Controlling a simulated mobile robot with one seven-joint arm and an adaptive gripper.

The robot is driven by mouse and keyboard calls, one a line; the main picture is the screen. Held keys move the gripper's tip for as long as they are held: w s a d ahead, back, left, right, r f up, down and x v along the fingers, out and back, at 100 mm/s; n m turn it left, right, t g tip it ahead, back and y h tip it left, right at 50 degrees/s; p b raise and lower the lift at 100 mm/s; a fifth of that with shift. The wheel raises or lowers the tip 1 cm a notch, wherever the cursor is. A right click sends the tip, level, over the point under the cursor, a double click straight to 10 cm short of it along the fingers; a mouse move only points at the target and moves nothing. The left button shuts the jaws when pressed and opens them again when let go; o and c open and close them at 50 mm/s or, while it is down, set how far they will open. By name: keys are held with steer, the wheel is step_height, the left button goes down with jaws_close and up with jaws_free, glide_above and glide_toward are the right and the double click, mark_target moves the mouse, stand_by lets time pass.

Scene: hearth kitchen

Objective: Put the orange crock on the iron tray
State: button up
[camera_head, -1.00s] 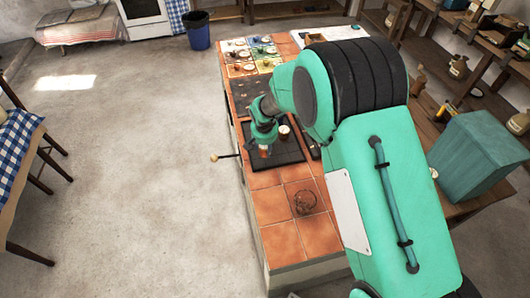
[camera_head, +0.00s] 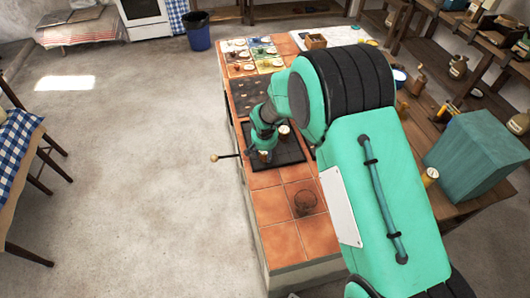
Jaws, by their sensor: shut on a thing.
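The iron tray (camera_head: 288,153) is a dark flat square on the tiled counter. My gripper (camera_head: 264,151) points down over the tray's left part. It is shut on the orange crock (camera_head: 264,157), a small brownish-orange pot mostly hidden by the fingers. The crock is upright and low over the tray; I cannot tell whether its base touches. A second small brown pot with a pale top (camera_head: 284,130) stands on the tray, up and to the right of my gripper.
A dark perforated plate (camera_head: 250,95) lies beyond the tray, with coloured tiles and small dishes (camera_head: 252,56) farther back. A handle with a round knob (camera_head: 215,158) sticks out left of the counter. Front tiles (camera_head: 285,205) are mostly clear, with a wire ring (camera_head: 305,202).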

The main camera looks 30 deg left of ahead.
steer(key=shift+f, duration=0.15)
steer(key=o, duration=1.4)
steer(key=p+v, duration=0.1)
steer(key=v, duration=1.1)
steer(key=shift+d, duration=0.1)
